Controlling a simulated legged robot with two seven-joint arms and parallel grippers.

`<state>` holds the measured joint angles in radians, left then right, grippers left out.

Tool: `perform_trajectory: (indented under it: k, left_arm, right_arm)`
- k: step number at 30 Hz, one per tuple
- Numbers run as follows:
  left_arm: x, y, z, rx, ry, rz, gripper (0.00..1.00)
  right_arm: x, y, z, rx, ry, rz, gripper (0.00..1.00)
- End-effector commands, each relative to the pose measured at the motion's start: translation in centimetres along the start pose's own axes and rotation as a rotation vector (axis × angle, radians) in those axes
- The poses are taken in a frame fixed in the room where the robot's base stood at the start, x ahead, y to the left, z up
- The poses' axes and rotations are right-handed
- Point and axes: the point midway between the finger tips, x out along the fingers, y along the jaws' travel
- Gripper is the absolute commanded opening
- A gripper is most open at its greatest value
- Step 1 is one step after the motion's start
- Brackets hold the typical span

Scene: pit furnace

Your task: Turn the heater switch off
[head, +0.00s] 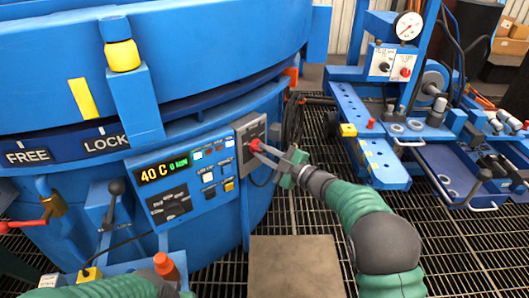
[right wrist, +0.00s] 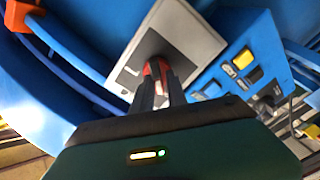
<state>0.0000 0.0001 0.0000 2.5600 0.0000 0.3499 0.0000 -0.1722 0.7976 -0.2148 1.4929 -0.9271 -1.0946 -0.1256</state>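The heater switch (head: 255,145) has a red handle and sits on a grey plate (head: 243,131) on the side of the blue furnace. In the right wrist view the red handle (right wrist: 155,68) shows between the fingertips, partly hidden by them. My right gripper (head: 266,150) reaches it from the right, its two fingers close together on the handle; in the right wrist view the fingers (right wrist: 160,88) look closed on it. The handle's exact angle is hard to tell. My left arm shows only at the bottom left edge; its gripper is not visible.
Left of the switch is a control panel (head: 190,178) with a display reading 40 C, buttons and small switches. A lever (head: 113,198) and a red-handled valve (head: 28,224) stand further left. A blue workbench with a gauge (head: 408,27) is at right. Grating floor lies between.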

Motion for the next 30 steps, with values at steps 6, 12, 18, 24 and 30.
perform_trajectory:
  k: [6,12,18,24,30]
  left_arm:
    - [0.0,0.0,0.0,0.000,0.000,0.000,0.31]
    - [-0.1,0.0,0.0,0.000,0.000,0.000,0.31]
    - [-1.5,0.0,-0.4,0.000,0.000,0.000,0.31]
    - [-3.9,0.0,-0.9,0.000,0.000,0.000,0.31]
    - [-5.6,0.0,-1.3,0.000,0.000,0.000,0.31]
  right_arm:
    - [0.0,0.0,0.0,0.002,-0.001,0.001,0.34]
    - [0.0,0.1,0.0,0.002,-0.001,0.003,0.34]
    - [-2.7,0.6,-0.2,0.004,-0.004,0.005,0.34]
    - [-8.6,0.6,-0.3,0.006,-0.006,0.004,0.34]
    - [-14.0,0.4,-0.1,0.006,-0.006,0.003,0.34]
